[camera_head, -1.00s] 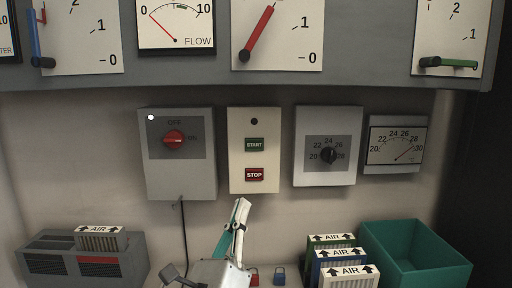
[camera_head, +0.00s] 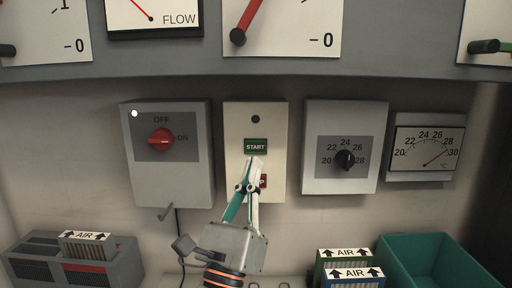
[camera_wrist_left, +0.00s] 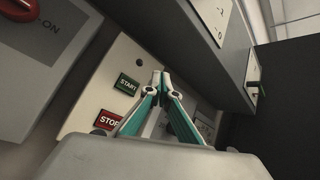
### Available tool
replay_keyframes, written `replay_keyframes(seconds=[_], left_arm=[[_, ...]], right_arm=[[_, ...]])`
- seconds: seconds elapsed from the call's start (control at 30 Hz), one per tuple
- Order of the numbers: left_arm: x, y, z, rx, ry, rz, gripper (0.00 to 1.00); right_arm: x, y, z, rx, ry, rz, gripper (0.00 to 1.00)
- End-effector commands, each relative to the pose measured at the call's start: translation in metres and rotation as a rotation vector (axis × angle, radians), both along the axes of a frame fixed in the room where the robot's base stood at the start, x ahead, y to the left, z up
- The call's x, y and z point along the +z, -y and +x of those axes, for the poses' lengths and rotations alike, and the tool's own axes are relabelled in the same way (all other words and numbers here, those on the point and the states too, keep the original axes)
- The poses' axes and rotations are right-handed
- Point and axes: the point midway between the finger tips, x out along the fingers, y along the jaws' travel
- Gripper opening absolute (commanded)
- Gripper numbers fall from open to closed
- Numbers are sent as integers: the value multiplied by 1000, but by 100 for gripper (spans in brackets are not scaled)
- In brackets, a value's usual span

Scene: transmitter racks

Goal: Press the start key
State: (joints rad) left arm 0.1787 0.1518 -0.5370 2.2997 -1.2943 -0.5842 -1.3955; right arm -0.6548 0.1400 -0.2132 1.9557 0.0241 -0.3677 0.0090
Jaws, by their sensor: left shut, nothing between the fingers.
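The green start key (camera_head: 255,146) sits on a cream panel (camera_head: 233,120) on the wall, above the red stop key (camera_head: 263,181). The start key also shows in the left wrist view (camera_wrist_left: 127,84), with the stop key (camera_wrist_left: 108,120) below it. My left gripper (camera_head: 254,160) is shut and empty, its fingertips just below the start key in the head view. Its fingers cover part of the stop key. In the left wrist view the closed fingertips (camera_wrist_left: 161,73) appear right of the start key; I cannot tell whether they touch the panel. My right gripper is not in view.
A grey box with a red knob (camera_head: 161,140) is left of the panel, a box with a black dial (camera_head: 345,160) right of it. A shelf front with gauges (camera_head: 180,62) juts out above. Below are AIR filters (camera_head: 350,277) and a green bin (camera_head: 440,245).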

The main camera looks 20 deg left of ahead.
Motion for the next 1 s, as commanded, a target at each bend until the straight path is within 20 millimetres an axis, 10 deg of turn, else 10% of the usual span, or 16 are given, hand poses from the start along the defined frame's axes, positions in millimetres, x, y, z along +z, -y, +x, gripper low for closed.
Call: replay_keyframes(seconds=[1.0], left_arm=[[0,-24,84,-1,0,-1,0]], right_arm=[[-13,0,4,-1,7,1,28]])
